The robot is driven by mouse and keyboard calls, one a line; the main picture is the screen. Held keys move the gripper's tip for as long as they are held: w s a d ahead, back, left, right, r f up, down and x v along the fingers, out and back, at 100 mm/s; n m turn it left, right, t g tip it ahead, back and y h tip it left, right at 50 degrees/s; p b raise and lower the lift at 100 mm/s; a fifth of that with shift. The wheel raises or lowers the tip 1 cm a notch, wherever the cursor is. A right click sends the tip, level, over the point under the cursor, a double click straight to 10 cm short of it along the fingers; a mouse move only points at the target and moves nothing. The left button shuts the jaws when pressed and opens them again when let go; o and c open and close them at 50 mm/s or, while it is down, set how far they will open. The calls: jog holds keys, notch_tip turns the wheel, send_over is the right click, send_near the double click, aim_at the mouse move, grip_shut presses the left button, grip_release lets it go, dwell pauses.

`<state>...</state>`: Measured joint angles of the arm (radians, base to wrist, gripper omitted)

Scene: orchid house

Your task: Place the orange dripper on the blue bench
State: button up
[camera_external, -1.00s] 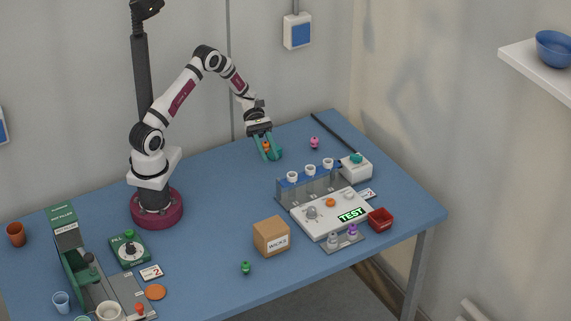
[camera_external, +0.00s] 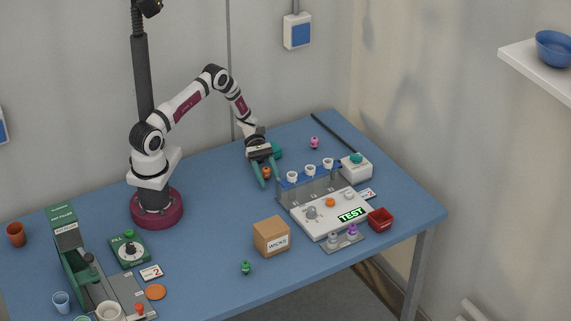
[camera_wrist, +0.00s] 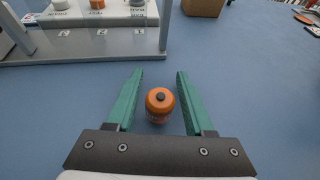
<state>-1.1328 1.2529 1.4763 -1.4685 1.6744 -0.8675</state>
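The orange dripper (camera_external: 266,172) is a small rounded bottle with a dark tip. It stands upright on the blue bench (camera_external: 205,220), left of the rack. In the wrist view the dripper (camera_wrist: 160,103) sits between the two green fingers, with a visible gap on each side. My gripper (camera_external: 270,182) is open and low around it, and it also shows open in the wrist view (camera_wrist: 160,75). The dripper's lower part is partly hidden from above by its own top.
A grey rack (camera_external: 310,185) with white cups stands just right of my gripper, by the white TEST station (camera_external: 330,220). A cardboard WICKS box (camera_external: 271,237) is in front. A pink dripper (camera_external: 314,143) is at the back. Open bench lies left of my gripper.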

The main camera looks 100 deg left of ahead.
jog(key=shift+o, duration=0.3)
jog(key=shift+r, duration=0.25)
jog(key=v, duration=0.7)
jog(key=shift+s+a, duration=0.15)
jog(key=shift+a, duration=0.1)
jog(key=d+r+m+g+y, duration=0.3)
jog(key=d+r+m+g, duration=0.6)
jog(key=d+r+m, duration=0.75)
jog(key=s+d+r+m+y, duration=0.1)
jog(key=s+d+m+y, duration=0.3)
jog(key=s+m, duration=0.3)
jog(key=s+d+r+m+t+y, duration=0.1)
jog(key=s+d+m+y, duration=0.3)
jog(key=s+m+y, duration=0.1)
jog(key=shift+s+d+r+m+y, duration=0.15)
jog(key=shift+s+r+m+y, duration=0.15)
jog(key=shift+s+m, duration=0.7)
